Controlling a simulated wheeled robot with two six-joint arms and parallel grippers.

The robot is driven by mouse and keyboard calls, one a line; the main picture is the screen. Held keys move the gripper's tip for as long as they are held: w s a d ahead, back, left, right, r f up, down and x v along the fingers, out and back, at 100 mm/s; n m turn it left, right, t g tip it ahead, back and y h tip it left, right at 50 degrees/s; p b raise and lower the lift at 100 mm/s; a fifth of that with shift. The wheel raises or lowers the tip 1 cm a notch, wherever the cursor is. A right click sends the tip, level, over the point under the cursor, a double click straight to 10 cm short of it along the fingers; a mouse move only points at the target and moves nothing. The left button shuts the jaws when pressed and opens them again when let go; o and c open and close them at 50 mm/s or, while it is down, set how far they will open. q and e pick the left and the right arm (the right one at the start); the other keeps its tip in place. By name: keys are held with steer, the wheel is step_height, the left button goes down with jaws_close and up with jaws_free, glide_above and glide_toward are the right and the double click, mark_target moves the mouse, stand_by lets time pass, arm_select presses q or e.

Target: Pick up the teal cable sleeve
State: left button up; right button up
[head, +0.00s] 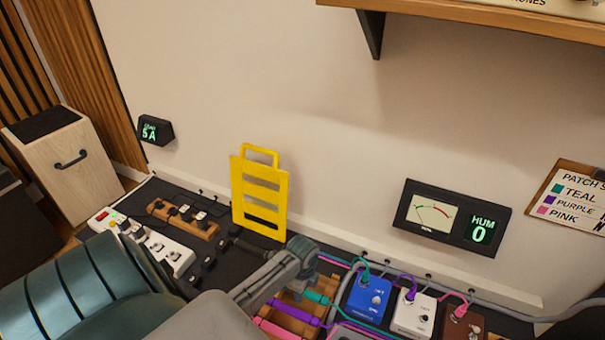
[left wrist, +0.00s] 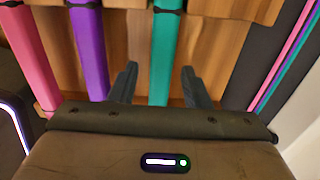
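The teal cable sleeve (left wrist: 163,50) runs lengthwise between the two dark fingers of my left gripper (left wrist: 159,70) in the left wrist view. The fingers are open, with a gap on either side of the sleeve. In the head view the teal sleeve (head: 318,298) lies on a slatted wooden rack (head: 275,314), beside a purple sleeve (head: 291,308) and a pink sleeve (head: 272,328). My left arm covers part of the rack in the head view, and I cannot make out the fingertips there. My right gripper is not in view.
Blue (head: 368,300), white (head: 413,314) and brown (head: 463,323) pedals with plugged cables stand right of the rack. A yellow slotted panel (head: 259,192) leans on the wall behind. A white power strip (head: 147,243) lies left. A hum meter (head: 452,222) hangs on the wall.

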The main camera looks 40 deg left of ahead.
arm_select(q)
jaws_close()
